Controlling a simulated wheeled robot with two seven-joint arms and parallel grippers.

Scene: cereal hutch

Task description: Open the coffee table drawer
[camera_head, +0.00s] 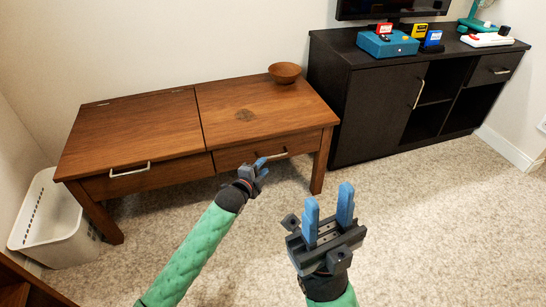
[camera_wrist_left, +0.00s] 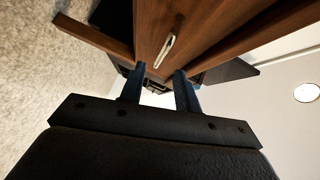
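The brown wooden coffee table (camera_head: 160,121) stands against the wall. Its right drawer (camera_head: 228,160) looks closed, with a pale handle (camera_head: 278,156); its left front has a metal handle (camera_head: 130,169). My left gripper (camera_head: 264,169) is in front of the right drawer, close to that handle. In the left wrist view, the fingers of this gripper (camera_wrist_left: 160,72) are apart, with the handle (camera_wrist_left: 168,47) just beyond the tips, lying roughly between them. Nothing is held. My right gripper (camera_head: 328,195) is open and empty, over the carpet at the front.
A brown bowl (camera_head: 285,72) sits on the table's back right. A white basket (camera_head: 52,222) stands by the table's left leg. A dark cabinet (camera_head: 372,112) with a blue box (camera_head: 387,44) on top stands at right. The carpet (camera_head: 430,200) in front is clear.

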